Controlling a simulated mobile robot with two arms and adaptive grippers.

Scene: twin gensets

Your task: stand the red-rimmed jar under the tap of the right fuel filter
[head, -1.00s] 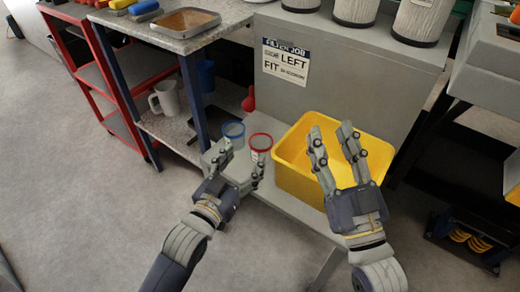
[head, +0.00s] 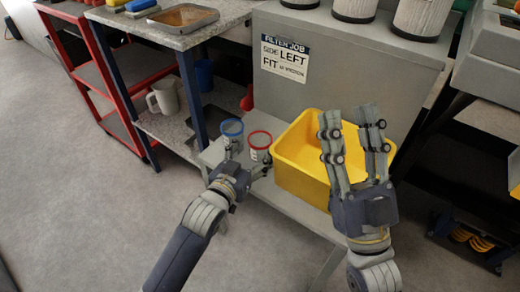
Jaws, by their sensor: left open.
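The red-rimmed jar (head: 260,146) stands upright on the low grey shelf, left of the yellow bin. A blue-rimmed jar (head: 232,127) stands just left of it. My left gripper (head: 249,158) is open at the near side of the jars. Its left finger overlaps the blue-rimmed jar's lower part, and its right finger is near the red-rimmed jar's base; I cannot tell whether they touch. My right gripper (head: 351,115) is open and empty, above the right part of the yellow bin. No fuel filter tap can be made out.
The yellow bin (head: 290,180) stands right of the jars. A grey cabinet (head: 345,80) behind bears a sign (head: 285,60) reading "FILTER JOB", "SIDE LEFT", and pale cylinders (head: 356,8). A workbench (head: 185,35) with a mug (head: 163,97) below is left. Floor at left is clear.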

